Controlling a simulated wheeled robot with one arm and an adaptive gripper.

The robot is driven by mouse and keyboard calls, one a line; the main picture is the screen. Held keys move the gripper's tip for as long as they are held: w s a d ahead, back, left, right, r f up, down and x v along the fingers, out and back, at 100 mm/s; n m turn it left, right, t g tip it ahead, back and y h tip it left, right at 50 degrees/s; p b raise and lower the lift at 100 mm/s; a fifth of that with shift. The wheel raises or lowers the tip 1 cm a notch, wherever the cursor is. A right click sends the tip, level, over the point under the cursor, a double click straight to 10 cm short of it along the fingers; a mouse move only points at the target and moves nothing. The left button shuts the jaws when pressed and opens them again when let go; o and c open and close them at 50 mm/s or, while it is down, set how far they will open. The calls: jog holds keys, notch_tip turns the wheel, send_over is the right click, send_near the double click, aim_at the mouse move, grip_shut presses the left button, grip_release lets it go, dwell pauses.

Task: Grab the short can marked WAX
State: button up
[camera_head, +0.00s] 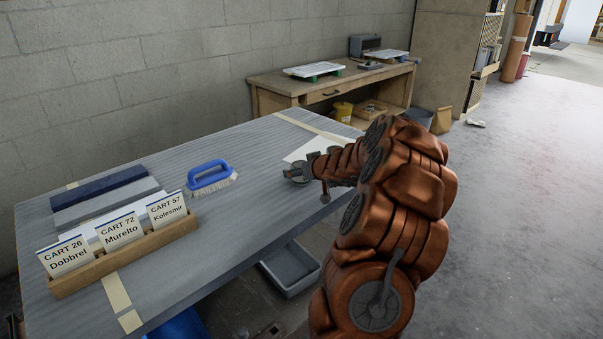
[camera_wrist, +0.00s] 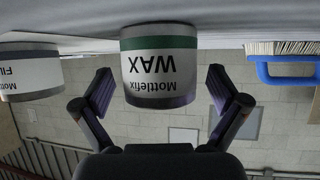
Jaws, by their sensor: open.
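The short can marked WAX (camera_wrist: 160,65) has a white label with a green band and shows upside down in the wrist view. It stands on the grey tabletop. My gripper (camera_wrist: 160,88) is open, one finger on each side of the can, with a visible gap on both sides. In the head view my gripper (camera_head: 299,172) is low at the table's right front edge, and the can is mostly hidden there. A second Mottlefix can (camera_wrist: 32,75), its label partly cut off and starting FIL, stands left of it in the wrist view.
A blue-handled brush (camera_head: 210,178) lies on the grey table (camera_head: 250,150). It also shows at the right of the wrist view (camera_wrist: 285,70). A wooden card holder (camera_head: 125,258) with cart cards stands at the left. A grey bin (camera_head: 290,268) is below the table edge.

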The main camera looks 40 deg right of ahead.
jog(key=c, duration=1.4)
jog(key=shift+c, duration=0.4)
jog(key=shift+r, duration=0.1)
